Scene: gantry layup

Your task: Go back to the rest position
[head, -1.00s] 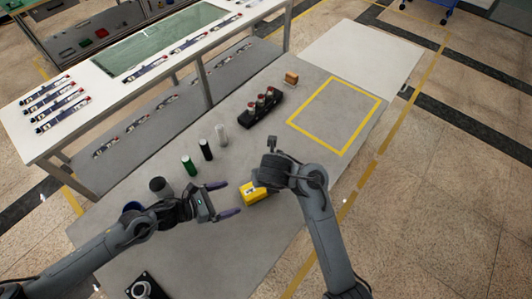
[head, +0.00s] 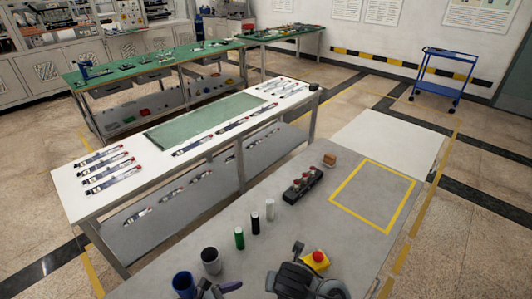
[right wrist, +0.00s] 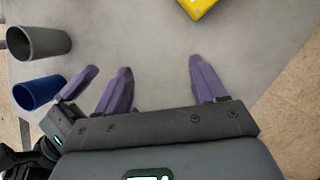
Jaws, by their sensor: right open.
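My left gripper (head: 224,290) is at the bottom edge of the head view, close to the blue cup. One purple finger shows, spread to the side of the gripper body; the other finger is cut off. My right gripper (right wrist: 160,85) is open and empty in the right wrist view, its two purple fingers wide apart over the grey table. In the head view the dark right wrist (head: 295,278) stands in front of the yellow box with a red button (head: 316,260); its fingers are hidden there. A purple finger of the left gripper (right wrist: 78,83) shows beside the right gripper.
The grey table (head: 290,225) carries a blue cup (head: 183,284), a dark cup (head: 210,261), green (head: 239,238), black (head: 254,223) and white (head: 269,209) cylinders, and a black holder (head: 302,185). The yellow-outlined square (head: 372,195) is empty. A white bench (head: 75,190) stands behind.

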